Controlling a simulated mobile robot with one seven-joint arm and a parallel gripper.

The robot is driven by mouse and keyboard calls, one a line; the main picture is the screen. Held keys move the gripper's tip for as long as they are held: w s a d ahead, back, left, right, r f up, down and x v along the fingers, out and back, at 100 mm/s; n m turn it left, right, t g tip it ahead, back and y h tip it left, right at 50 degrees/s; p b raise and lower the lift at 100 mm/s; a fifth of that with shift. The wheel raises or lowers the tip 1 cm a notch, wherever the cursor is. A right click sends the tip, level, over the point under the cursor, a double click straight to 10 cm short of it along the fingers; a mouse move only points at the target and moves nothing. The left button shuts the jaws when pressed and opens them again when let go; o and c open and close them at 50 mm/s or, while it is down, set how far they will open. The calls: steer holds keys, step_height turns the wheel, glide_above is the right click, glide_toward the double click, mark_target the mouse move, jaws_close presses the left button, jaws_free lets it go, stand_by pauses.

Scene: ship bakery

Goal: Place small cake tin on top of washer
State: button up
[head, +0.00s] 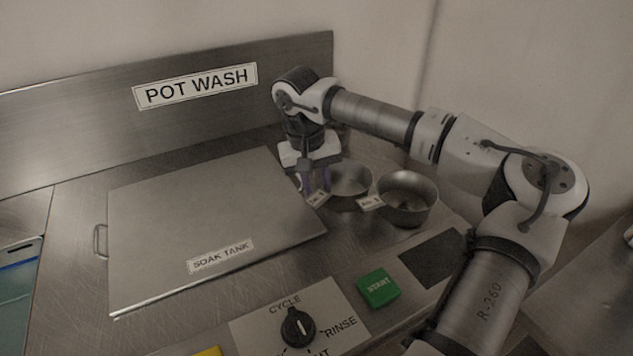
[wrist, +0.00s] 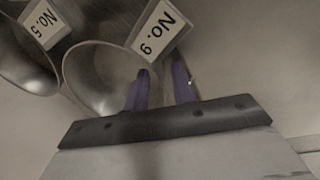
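Two round metal tins stand side by side on the steel counter, right of the soak tank lid. The left tin (head: 350,184) carries a tag that reads No. 9 in the wrist view, where the tin (wrist: 88,82) also shows. The right tin (head: 407,197) looks a little larger in the head view and its tag reads No. 5 in the wrist view (wrist: 20,62). My gripper (head: 317,188) points down at the left edge of the No. 9 tin. Its purple fingers (wrist: 161,70) are apart, near the tin's rim and tag. I cannot tell whether they touch it. No part is labelled washer.
The flat soak tank lid (head: 200,225) covers the counter's middle. In front are a cycle dial (head: 298,326), a green button (head: 378,288) and a dark panel (head: 433,256). A POT WASH backsplash (head: 90,130) rises behind. A teal item (head: 18,295) lies far left.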

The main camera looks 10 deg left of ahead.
step_height(320, 180, up, 12)
steer(key=a, duration=0.1)
steer(key=shift+s+a+r+b, duration=0.15)
steer(key=shift+s+a+b, duration=0.1)
steer(key=shift+a+b, duration=0.2)
stand_by(0.3)
